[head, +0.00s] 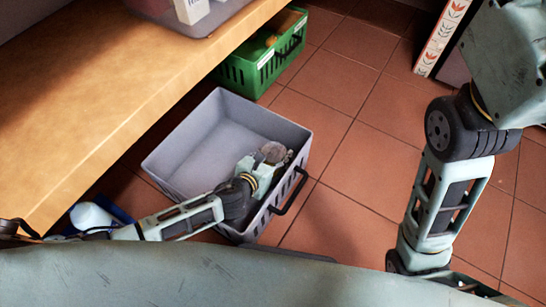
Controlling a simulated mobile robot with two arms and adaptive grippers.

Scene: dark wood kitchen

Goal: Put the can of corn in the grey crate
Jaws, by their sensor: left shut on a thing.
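The grey crate (182,142) stands on the tiled floor, open at the top, with a dark handle on its right side. My left arm reaches in from the lower left over the crate's near wall. My left gripper (276,160) is at the right end of the crate, shut on a can whose round grey metal top (273,151) shows. The can's label is hidden, so I cannot read that it is corn. I cannot tell whether the can touches the crate floor. My right gripper is out of view; only its arm shows at the right.
A wooden counter (110,90) runs along the left above the floor. A green crate (250,73) stands behind the grey one. A white and blue object (90,216) lies at the lower left. The crate's left part looks empty. Open floor lies to the right.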

